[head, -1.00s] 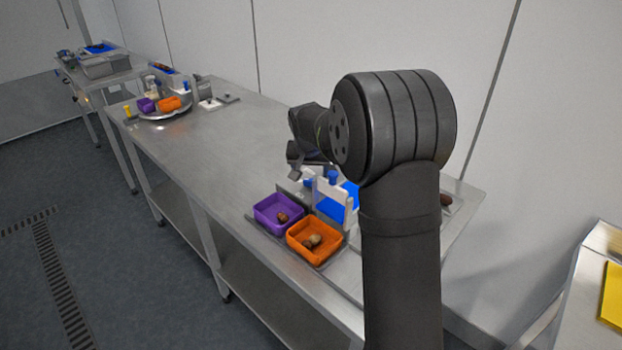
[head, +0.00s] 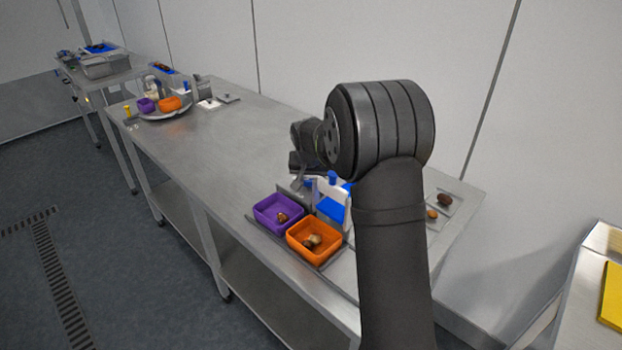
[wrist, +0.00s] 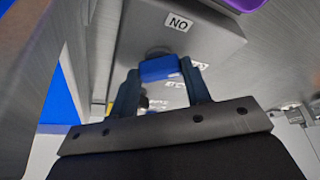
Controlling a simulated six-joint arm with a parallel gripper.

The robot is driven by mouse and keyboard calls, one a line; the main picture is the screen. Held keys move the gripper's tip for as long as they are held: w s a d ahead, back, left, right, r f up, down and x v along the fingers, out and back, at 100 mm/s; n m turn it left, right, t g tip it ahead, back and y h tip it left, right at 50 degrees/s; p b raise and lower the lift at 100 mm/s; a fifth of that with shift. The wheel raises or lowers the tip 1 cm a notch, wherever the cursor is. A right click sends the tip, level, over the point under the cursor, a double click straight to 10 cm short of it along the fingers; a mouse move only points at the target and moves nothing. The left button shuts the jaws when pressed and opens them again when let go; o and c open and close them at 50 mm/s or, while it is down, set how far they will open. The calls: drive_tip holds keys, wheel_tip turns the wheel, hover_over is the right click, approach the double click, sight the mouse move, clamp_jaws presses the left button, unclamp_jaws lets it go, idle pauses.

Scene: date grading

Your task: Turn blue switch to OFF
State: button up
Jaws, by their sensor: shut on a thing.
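The blue switch (wrist: 160,68) is a blue knob on a grey metal box (wrist: 130,35) in the wrist view. A white label reading "NO" in this view (wrist: 179,22) is beside the knob; other labels are partly hidden by my fingers. My gripper (wrist: 158,76) has one finger on each side of the knob and is shut on it. In the head view my gripper (head: 299,184) is low over the table, behind the purple tray. The switch cannot be made out clearly there.
A purple tray (head: 259,211) and an orange tray (head: 292,245), each holding dates, stand in front of my gripper. A white stand with blue parts (head: 331,201) is close on the right.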

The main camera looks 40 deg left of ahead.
drive_tip(key=shift+a+m, duration=0.1)
drive_tip(key=shift+m, duration=0.2)
drive_tip(key=m+h, duration=0.1)
drive_tip(key=m, duration=0.2)
drive_tip(key=shift+s+a+t, duration=0.1)
drive_tip(key=shift+t, duration=0.2)
drive_tip(key=shift+a+m+h, duration=0.15)
drive_tip(key=shift+m+h, duration=0.75)
drive_tip(key=shift+m, duration=1)
drive_tip(key=o, duration=1)
